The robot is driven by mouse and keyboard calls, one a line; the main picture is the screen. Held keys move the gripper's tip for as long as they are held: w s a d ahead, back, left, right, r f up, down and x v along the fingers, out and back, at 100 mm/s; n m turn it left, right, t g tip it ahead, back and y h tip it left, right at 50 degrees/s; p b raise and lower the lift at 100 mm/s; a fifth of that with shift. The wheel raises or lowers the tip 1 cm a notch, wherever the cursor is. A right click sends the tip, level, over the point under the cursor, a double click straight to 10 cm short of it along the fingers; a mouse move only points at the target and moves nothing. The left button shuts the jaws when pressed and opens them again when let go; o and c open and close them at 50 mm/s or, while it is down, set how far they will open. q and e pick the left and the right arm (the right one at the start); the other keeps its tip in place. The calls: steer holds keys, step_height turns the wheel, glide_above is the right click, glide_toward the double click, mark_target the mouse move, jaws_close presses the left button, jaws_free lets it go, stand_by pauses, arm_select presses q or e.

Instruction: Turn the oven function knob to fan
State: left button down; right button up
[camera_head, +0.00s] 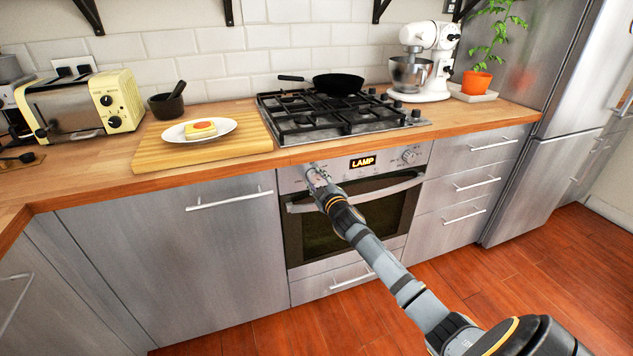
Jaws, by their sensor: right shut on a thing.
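The oven (350,220) stands under the hob in the steel fronts. Another round knob (409,156) shows uncovered at the right end of the panel. The oven door handle (385,190) runs just below the panel, and my right arm passes in front of it. My left gripper is not in view.
The wooden counter edge (215,176) lies just above the panel. A gas hob (350,122) with a black pan (338,84) sits above the oven. A chopping board (165,153) with a plate stands left. The floor in front is clear.

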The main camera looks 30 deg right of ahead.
steer(key=shift+f, duration=0.1)
steer(key=o, duration=1.1)
steer(key=shift+o, duration=0.3)
steer(key=shift+s, duration=0.4)
steer(key=v, duration=1.1)
